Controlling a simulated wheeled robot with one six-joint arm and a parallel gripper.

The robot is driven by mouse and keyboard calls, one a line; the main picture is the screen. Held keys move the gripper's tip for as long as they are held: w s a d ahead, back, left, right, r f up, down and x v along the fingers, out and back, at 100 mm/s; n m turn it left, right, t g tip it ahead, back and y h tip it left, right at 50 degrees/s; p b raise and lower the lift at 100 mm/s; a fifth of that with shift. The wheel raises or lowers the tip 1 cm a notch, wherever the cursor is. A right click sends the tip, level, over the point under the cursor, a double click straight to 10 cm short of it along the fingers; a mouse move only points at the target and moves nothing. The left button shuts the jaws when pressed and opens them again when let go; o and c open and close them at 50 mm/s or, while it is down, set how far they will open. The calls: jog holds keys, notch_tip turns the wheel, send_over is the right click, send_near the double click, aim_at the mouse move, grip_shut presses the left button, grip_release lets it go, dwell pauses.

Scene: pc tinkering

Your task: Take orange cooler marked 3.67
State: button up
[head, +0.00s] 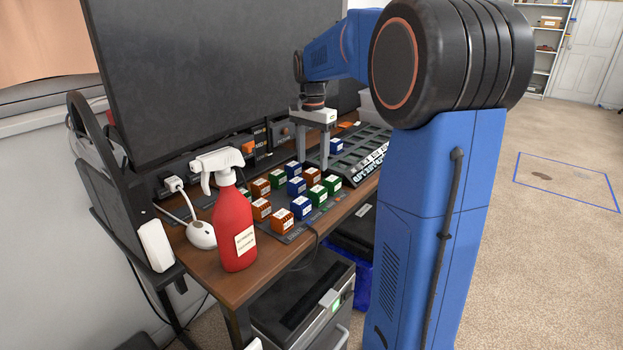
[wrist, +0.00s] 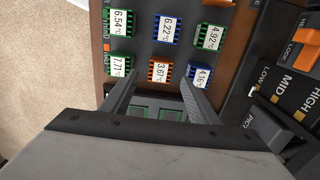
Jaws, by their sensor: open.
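The orange cooler marked 3.67 (wrist: 161,72) stands upright in the row of coolers nearest my gripper in the wrist view. A green cooler marked 7.71 (wrist: 119,66) is on its left and a blue cooler marked 4.16 (wrist: 201,76) on its right. My gripper (wrist: 160,75) is open and empty, its fingertips appearing on either side of the orange cooler. I cannot tell their height above it. In the head view my gripper (head: 315,162) points down over the far end of the cooler group, with the orange cooler (head: 313,175) just below it.
More coolers marked 6.54 (wrist: 120,23), 6.22 (wrist: 167,28) and 4.92 (wrist: 210,37) stand close by. A grey slotted tray (head: 350,165) lies beyond the coolers. A red spray bottle (head: 235,225) stands at the near desk edge. A large monitor (head: 210,70) bounds the back.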

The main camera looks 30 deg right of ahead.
aim_at(312, 171)
jog(key=shift+a+f, duration=0.15)
jog(key=shift+f, duration=2.55)
jog(key=c, duration=1.2)
